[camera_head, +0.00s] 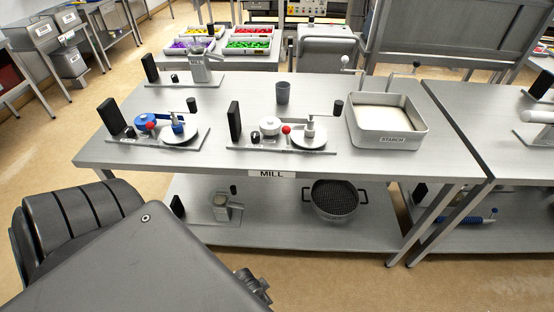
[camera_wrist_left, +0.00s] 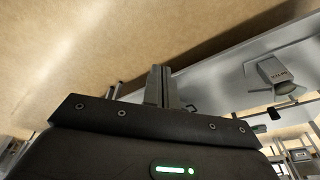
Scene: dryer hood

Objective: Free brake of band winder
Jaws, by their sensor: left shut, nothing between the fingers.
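No readable label marks the band winder, so I cannot tell which device it is. On the steel table, one device (camera_head: 160,130) has a blue arm, a red knob and a round plate. A similar device (camera_head: 290,132) to its right has a white drum, a red knob and a round plate. A third device (camera_head: 199,70) with a metal canister stands at the back left. In the left wrist view, my left gripper (camera_wrist_left: 160,87) is shut and empty, with its fingers together, and touches none of these devices. My right gripper is not in view.
My dark arm covers the lower left of the head view. The table (camera_head: 265,172), labelled MILL, carries a starch tray (camera_head: 392,138) and a grey cup (camera_head: 282,92). A round black mesh basket (camera_head: 335,198) is on its lower shelf. Another table (camera_head: 500,140) adjoins at right.

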